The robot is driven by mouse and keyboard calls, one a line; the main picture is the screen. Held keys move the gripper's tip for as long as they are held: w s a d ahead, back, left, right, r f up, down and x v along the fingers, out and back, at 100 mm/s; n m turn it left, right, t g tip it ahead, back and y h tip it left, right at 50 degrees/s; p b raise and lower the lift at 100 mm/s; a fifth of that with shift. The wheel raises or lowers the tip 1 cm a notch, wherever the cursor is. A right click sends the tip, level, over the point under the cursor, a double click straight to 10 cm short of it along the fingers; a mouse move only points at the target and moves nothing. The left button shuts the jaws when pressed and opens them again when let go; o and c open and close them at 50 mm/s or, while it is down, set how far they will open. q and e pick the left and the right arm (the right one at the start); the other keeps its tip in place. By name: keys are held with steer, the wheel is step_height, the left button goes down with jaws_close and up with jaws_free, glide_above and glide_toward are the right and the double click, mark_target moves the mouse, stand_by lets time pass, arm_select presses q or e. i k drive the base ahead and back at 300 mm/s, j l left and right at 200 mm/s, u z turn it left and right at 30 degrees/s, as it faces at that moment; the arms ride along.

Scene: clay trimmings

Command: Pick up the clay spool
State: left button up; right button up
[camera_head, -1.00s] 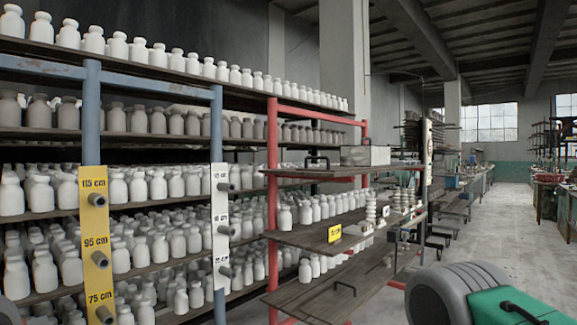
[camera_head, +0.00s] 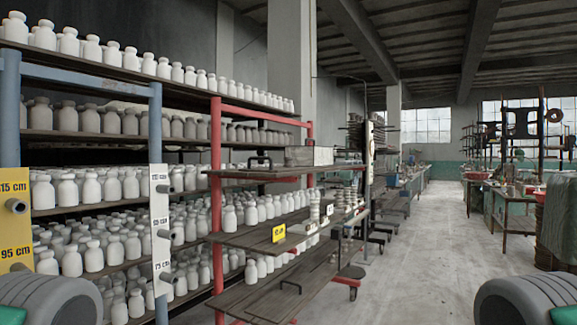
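On the middle shelf of the red-framed rack stand small pale stacked, ridged pieces (camera_head: 315,206). They look like spools, but at this distance I cannot tell which one is the clay spool. More pale pieces (camera_head: 346,197) stand to their right on the same shelf. Neither of my grippers is in view. Only rounded grey parts of my own body show at the lower left and lower right corners, well short of the rack.
Blue-framed shelves full of white bottles (camera_head: 90,187) stand left. Open grey floor (camera_head: 425,262) lies right, with benches (camera_head: 509,212) beyond.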

mark_target(288, 160)
steer(key=i+l, duration=0.2)
steer(key=i, duration=0.25)
steer(key=i+l+z, duration=0.1)
steer(key=i, duration=0.4)
steer(key=i+l, duration=0.2)
steer(key=i, duration=0.25)
steer(key=l+z, duration=0.05)
